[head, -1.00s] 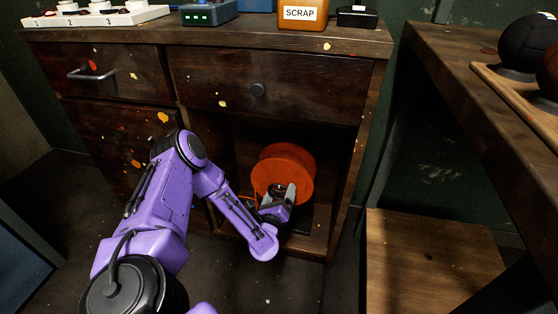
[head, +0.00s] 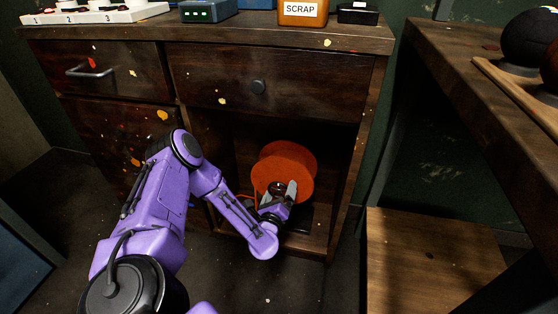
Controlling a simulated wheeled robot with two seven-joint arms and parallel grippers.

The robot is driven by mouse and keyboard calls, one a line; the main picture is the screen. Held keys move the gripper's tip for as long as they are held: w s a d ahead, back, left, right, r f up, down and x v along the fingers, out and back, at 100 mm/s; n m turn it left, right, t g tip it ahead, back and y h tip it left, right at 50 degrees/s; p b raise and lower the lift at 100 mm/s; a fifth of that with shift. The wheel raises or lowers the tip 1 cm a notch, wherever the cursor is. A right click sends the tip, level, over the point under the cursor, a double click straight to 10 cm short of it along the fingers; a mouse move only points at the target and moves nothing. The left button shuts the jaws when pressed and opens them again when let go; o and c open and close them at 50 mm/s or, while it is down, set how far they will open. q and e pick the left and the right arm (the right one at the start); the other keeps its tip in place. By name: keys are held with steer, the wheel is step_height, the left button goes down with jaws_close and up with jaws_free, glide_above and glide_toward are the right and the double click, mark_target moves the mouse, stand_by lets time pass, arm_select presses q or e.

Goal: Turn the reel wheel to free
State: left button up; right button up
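The orange reel wheel (head: 286,166) stands upright in the open lower compartment of the wooden cabinet. It has two round discs, one behind the other. My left gripper (head: 283,189) is at the lower front of the near disc, with a grey finger against or just in front of its face. A small dark part shows between the fingers, but I cannot tell whether they are closed on it. The gripper hides the lower part of the disc. My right gripper is not in view.
The cabinet (head: 150,50) has drawers above and left of the compartment. An orange SCRAP box (head: 303,12) and a blue device (head: 208,11) stand on top. At right are a bench (head: 455,75) with dark balls and a low wooden surface (head: 430,255).

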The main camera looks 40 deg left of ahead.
arm_select(q)
steer(key=p+v, duration=0.2)
steer(key=v, duration=0.8)
steer(key=shift+s, duration=0.3)
